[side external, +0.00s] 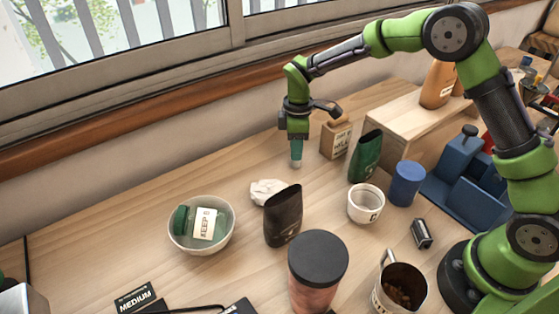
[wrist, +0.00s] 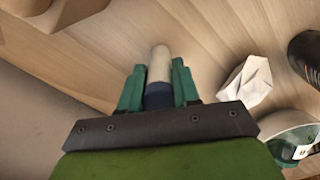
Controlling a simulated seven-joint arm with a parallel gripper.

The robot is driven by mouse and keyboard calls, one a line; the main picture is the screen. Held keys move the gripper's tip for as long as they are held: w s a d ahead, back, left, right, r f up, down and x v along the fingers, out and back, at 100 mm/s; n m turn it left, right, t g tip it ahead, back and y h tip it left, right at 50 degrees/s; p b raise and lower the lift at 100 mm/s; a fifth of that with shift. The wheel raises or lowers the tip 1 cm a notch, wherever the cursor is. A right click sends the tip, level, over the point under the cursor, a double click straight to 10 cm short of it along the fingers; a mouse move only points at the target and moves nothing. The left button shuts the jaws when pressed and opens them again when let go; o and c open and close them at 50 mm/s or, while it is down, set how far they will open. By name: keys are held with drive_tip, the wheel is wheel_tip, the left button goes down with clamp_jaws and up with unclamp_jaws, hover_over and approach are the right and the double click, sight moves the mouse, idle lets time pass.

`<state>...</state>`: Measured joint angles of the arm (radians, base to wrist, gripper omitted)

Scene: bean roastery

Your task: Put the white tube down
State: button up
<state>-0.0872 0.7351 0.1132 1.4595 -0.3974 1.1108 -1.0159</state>
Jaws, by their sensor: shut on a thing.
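My gripper (side external: 297,147) points down over the back of the wooden table, left of a small tan box. In the wrist view, its two green fingers (wrist: 158,75) are shut on the white tube (wrist: 160,57), which has a dark blue end between them. The tube's pale end sticks out past the fingertips. In the side view only a small lower part of the tube (side external: 296,163) shows below the fingers. I cannot tell whether it touches the table.
A bowl (side external: 202,246) with green things is to the left. A tan box (side external: 335,138) and a green pouch (side external: 365,157) stand to the right. Table left of my gripper is clear.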

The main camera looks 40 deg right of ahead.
drive_tip(key=o, duration=1)
drive_tip(key=shift+f, duration=0.1)
drive_tip(key=shift+o, duration=0.2)
wheel_tip(320, 180, up, 12)
drive_tip(key=shift+f, duration=0.1)
drive_tip(key=shift+s+r, duration=0.15)
drive_tip(key=shift+r, duration=0.2)
drive_tip(key=s+d+r+m+t+y, duration=0.1)
drive_tip(key=s+d+r+m+t, duration=0.1)
drive_tip(key=s+r+m, duration=0.45)
drive_tip(key=s+d+r+m+t, duration=0.2)
drive_tip(key=s+r+m+t, duration=0.15)
drive_tip(key=s, duration=0.65)
drive_tip(key=s+f+m+t+y, duration=0.1)
drive_tip(key=s+m, duration=0.3)
drive_tip(key=s, duration=0.4)
drive_tip(key=shift+s+d+f+m+t, duration=0.35)
drive_tip(key=shift+f+m, duration=0.05)
drive_tip(key=shift+f, duration=0.05)
